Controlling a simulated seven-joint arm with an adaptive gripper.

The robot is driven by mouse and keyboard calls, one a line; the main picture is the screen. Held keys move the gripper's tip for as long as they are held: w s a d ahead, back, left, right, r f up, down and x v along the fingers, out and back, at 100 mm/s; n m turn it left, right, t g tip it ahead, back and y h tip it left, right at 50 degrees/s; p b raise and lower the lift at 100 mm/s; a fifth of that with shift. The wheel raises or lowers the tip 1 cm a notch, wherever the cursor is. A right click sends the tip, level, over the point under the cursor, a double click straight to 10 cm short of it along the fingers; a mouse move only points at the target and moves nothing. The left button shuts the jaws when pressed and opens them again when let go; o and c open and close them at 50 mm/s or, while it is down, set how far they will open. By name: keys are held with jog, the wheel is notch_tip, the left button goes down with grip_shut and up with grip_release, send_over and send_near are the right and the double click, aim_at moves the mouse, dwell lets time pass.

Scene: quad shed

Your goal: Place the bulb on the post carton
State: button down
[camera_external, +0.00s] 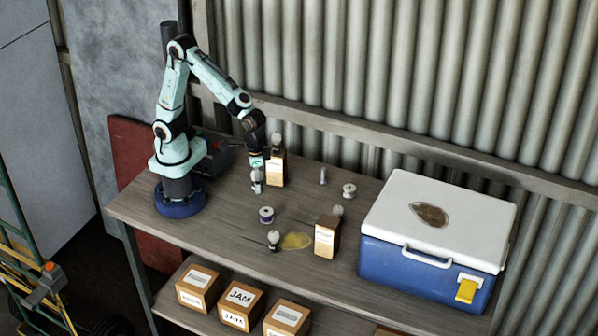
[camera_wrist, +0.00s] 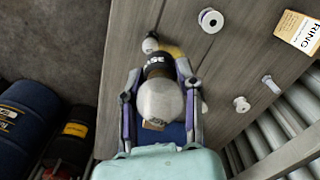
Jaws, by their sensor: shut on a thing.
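My gripper (camera_wrist: 162,105) is shut on a bulb, whose pale round globe (camera_wrist: 160,101) sits between the fingers in the wrist view. In the external view my gripper (camera_external: 257,177) holds the bulb (camera_external: 257,188) above the left part of the table. Two brown cartons with white labels stand on the table, a left carton (camera_external: 276,171) close behind my gripper and a right carton (camera_external: 325,238) near the cooler. Their labels are too small to read there, so I cannot tell which is the post carton. In the wrist view, a label ending "RING" shows on a carton (camera_wrist: 298,31).
A second pale bulb (camera_external: 273,237) with a dark base stands near the front edge, beside a yellow patch (camera_external: 296,241). A purple spool (camera_external: 266,214), a white spool (camera_external: 349,190) and a grey cylinder (camera_external: 323,176) stand around. A blue cooler (camera_external: 420,264) fills the right end.

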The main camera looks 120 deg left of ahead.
jog(key=w+a+r+n, duration=0.2)
jog(key=w+a+r, duration=0.3)
send_over(328, 222)
jog(key=f, duration=0.8)
jog(key=shift+s+a+f, duration=0.1)
jog(key=shift+s+f, duration=0.3)
jog(key=shift+w+f, duration=0.35)
jog(key=shift+f, duration=0.05)
jog(key=shift+w+f, duration=0.1)
jog(key=shift+f, duration=1.5)
jog(key=shift+f, duration=0.15)
jog(key=c, duration=0.7)
grip_release()
jog(key=shift+c, duration=0.2)
